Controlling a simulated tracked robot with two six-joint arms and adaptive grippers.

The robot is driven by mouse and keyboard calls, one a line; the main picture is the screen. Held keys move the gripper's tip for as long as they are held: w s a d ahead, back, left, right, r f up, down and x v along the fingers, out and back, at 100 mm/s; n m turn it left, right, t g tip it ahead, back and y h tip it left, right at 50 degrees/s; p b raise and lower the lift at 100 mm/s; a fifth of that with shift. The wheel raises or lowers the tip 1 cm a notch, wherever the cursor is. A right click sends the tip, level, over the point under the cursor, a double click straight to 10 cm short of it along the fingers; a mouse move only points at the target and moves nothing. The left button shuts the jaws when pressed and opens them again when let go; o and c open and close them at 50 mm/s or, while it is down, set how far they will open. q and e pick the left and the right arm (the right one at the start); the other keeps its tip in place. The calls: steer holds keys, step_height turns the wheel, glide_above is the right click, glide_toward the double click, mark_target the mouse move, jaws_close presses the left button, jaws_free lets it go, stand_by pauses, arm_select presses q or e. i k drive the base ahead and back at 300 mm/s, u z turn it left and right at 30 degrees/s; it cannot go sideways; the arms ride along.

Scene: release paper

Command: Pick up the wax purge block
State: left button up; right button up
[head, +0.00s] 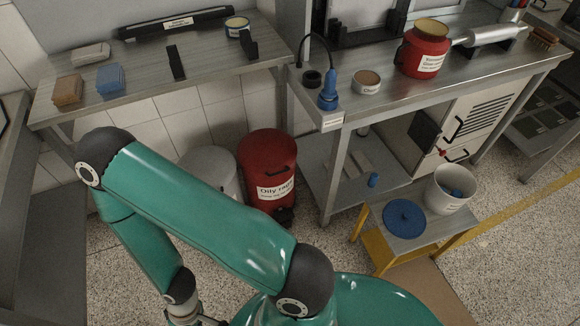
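No label marks a wax purge block, so I cannot tell for sure which item it is. On the left steel bench (140,95), a pale grey-white block (91,54) lies near the back wall. In front of it are a tan-brown block or stack (67,90) and a blue stack (110,80), side by side. My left arm reaches across the lower left and its wrist meets the bottom edge. My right gripper is not in view. No gripper is seen at the blocks.
The bench also holds a dark labelled bar (177,23), a blue-banded tin (237,27) and black pieces. A red "Oily rags" bin (268,170) stands below. The right bench carries a red labelled pot (424,50) and a blue tool (328,94). A low stand (405,235) holds a white bucket (450,190).

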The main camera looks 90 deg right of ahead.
mark_target(372, 181)
steer(key=u, duration=0.2)
steer(key=i, duration=0.2)
steer(key=z, duration=2.95)
steer(key=k, duration=0.3)
steer(key=z, duration=0.25)
steer(key=i, duration=1.35)
steer(key=u, duration=0.35)
